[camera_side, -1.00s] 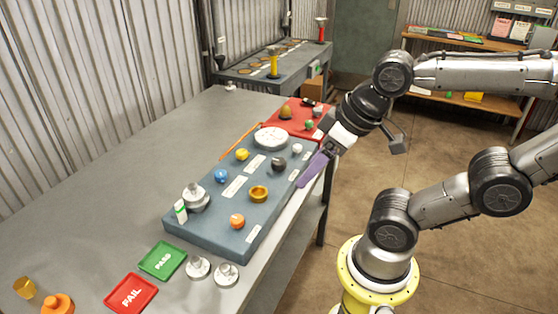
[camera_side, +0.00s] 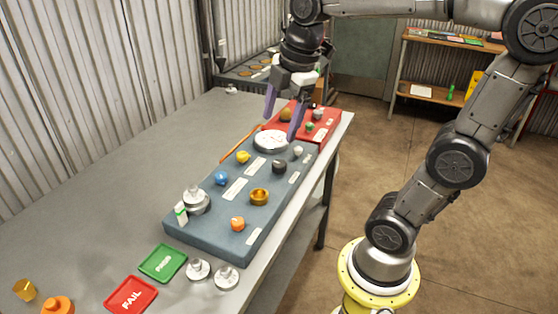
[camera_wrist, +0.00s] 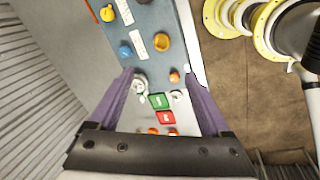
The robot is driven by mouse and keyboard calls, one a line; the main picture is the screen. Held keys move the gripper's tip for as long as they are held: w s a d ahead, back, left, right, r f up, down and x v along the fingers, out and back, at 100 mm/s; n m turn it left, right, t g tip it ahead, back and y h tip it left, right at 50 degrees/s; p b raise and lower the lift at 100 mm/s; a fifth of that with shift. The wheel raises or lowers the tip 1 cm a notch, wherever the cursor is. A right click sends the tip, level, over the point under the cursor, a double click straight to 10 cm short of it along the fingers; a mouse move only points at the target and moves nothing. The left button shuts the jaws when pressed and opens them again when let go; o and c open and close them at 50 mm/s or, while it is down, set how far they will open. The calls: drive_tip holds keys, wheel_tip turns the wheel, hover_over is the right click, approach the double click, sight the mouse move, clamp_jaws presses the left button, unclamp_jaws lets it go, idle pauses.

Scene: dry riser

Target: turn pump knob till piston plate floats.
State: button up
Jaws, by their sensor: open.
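A blue-grey panel block (camera_side: 205,232) on the table carries several knobs: yellow (camera_side: 242,157), blue (camera_side: 221,178), orange (camera_side: 237,223), black (camera_side: 279,166) and white (camera_side: 298,151). A gold ring-like part (camera_side: 259,196) is also on it. Which knob is the pump's cannot be told, as the labels are unreadable. A silver stacked disc piece (camera_side: 195,197), possibly the piston plate, sits at the panel's near left; whether it floats is unclear. My gripper (camera_side: 281,127) is open and empty, pointing down above the panel's far end near a round white dial (camera_side: 271,140).
A red block (camera_side: 320,130) with small knobs stands behind the panel. Green PASS (camera_side: 163,263) and red FAIL (camera_side: 131,295) plates and two silver weights (camera_side: 198,269) lie in front. An orange stick (camera_side: 238,144) lies beside the panel.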

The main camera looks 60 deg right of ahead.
drive_tip(key=w+d+f+n+g, duration=0.1)
drive_tip(key=w+d+f+g, duration=0.15)
drive_tip(key=w+d, duration=0.45)
drive_tip(key=m, duration=0.1)
hover_over(279, 163)
wheel_tip(279, 163, down, 4)
drive_tip(key=f, duration=0.1)
drive_tip(key=shift+g+y, duration=0.3)
drive_tip(key=shift+g, duration=0.05)
wheel_tip(279, 163, down, 13)
drive_tip(key=shift+f, duration=0.1)
clamp_jaws()
